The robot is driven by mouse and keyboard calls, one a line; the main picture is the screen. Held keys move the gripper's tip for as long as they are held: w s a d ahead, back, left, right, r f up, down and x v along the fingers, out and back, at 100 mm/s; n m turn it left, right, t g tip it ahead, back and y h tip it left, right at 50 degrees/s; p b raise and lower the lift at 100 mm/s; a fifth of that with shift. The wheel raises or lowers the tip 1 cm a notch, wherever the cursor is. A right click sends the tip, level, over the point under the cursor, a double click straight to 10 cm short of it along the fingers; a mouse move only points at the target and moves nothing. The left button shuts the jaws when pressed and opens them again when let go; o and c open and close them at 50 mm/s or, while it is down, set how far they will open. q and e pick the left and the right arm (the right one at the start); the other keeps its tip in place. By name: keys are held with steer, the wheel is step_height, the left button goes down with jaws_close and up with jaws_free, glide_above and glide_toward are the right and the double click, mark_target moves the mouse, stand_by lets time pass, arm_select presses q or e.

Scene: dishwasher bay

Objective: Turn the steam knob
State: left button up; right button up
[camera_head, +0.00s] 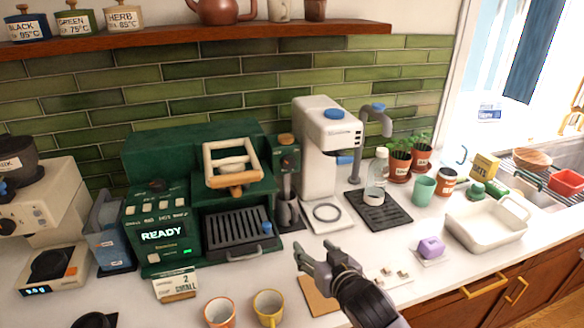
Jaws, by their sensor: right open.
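A dark green coffee machine (150,150) stands against the tiled wall, with a lit display reading READY. On its right side is a narrow dark unit (288,160) topped by a small copper-brown knob (286,139), which looks like the steam knob. Its turned position is too small to tell. My right gripper (318,255) is open and empty, low over the counter in front of the machine. It is well below and slightly right of the knob, touching neither it nor the machine. My left gripper is out of view.
A dark metal pitcher (289,214) stands below the knob unit. Orange (219,312) and yellow (268,306) cups stand left of my right gripper. A white machine (318,165) rises close to the knob's right. A small sign (176,284) stands in front.

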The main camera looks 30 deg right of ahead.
steer(key=w+d+r+m+t, duration=0.1)
steer(key=w+d+r+t, duration=0.25)
steer(key=r, duration=0.55)
steer(key=p, duration=0.5)
glide_toward(289, 164)
steer(key=shift+t+h, duration=0.25)
steer(key=shift+h, duration=0.15)
steer(key=w, duration=0.5)
steer(key=w+d, duration=0.1)
steer(key=w, duration=0.2)
steer(key=shift+d+f, duration=0.1)
steer(key=shift+f, duration=0.2)
steer(key=shift+c, duration=0.5)
steer(key=c, duration=1.1)
